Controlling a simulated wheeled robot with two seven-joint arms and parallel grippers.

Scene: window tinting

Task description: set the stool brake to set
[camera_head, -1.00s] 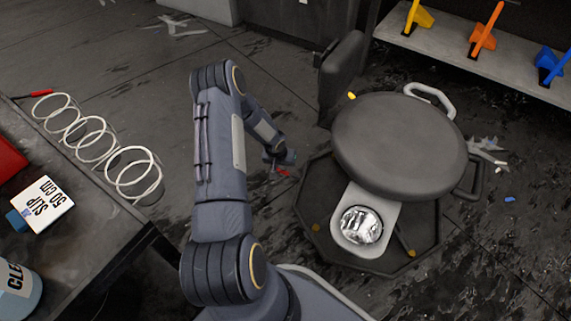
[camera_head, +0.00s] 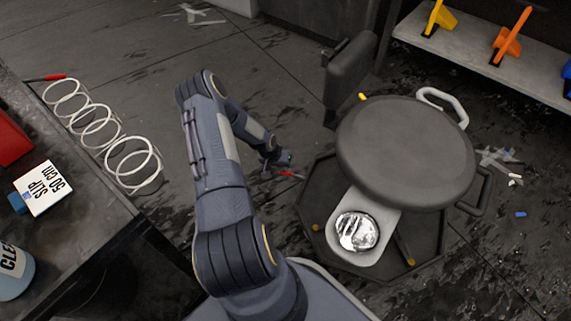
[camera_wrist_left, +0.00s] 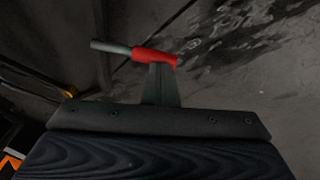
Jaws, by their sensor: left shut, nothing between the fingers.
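The stool has a round dark grey seat (camera_head: 405,150) above a dark octagonal base (camera_head: 425,240). A small lever with a red end (camera_head: 290,174) stands out at the left edge of this base. In the left wrist view a red grip on a grey rod (camera_wrist_left: 152,55) lies just beyond my fingers. My left gripper (camera_head: 277,168) is shut and empty, low beside the red end. In the wrist view its dark fingers (camera_wrist_left: 160,84) overlap the grip; I cannot tell whether they touch it. My right gripper is not in view.
A light plate with a shiny round part (camera_head: 357,231) sticks out below the seat. A dark upright panel (camera_head: 350,75) stands behind the stool. A workbench with a white coil (camera_head: 88,120) is at the left. A shelf (camera_head: 470,60) with coloured tools is at the upper right.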

